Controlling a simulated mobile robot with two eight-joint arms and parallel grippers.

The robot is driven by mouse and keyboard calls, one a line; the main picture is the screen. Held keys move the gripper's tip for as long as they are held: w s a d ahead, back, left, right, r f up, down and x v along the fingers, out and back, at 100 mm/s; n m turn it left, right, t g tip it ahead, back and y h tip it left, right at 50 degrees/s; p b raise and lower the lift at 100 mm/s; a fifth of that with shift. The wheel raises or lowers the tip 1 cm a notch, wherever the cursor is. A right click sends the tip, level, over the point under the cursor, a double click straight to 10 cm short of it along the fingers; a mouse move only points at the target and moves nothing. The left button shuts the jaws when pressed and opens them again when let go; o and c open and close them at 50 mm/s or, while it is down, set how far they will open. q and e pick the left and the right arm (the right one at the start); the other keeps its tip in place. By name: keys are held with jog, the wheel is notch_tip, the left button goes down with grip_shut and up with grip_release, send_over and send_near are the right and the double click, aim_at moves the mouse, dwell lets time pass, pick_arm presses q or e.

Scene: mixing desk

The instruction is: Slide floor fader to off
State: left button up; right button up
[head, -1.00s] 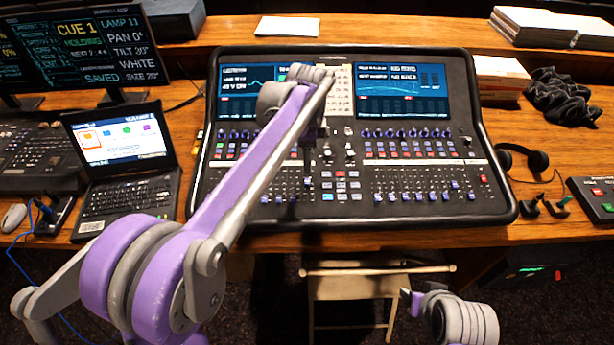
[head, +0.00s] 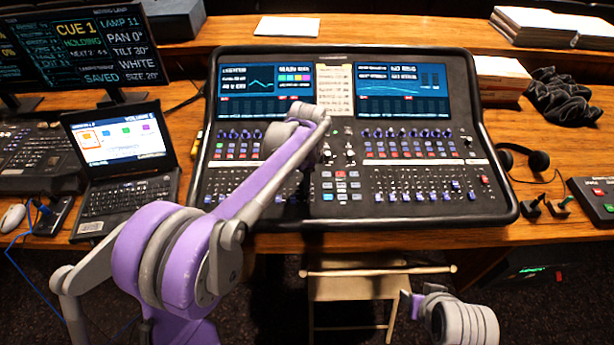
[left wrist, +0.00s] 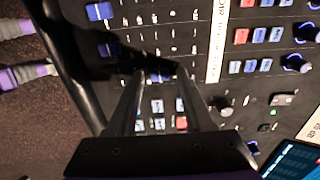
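The mixing desk (head: 350,215) lies in front of me with rows of blue-capped faders along its lower part. I cannot read which one is the floor fader. My left gripper (head: 298,196) reaches down over the lower middle of the desk. In the left wrist view, its two dark fingers (left wrist: 161,72) are apart, with a blue cap (left wrist: 158,77) showing between their tips. I cannot tell if they touch it. Other blue fader caps (left wrist: 107,49) sit to the left of the fingers. My right gripper (head: 415,303) is low, in front of the desk, its finger state unclear.
A laptop (head: 125,150) stands left of the desk, with monitors (head: 85,50) behind it. Headphones (head: 525,158) and a small button box (head: 598,196) are at the right. A chair (head: 355,285) stands below the table edge (head: 400,240).

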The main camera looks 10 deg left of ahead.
pick_arm(q)
grip_shut()
dwell(1.2)
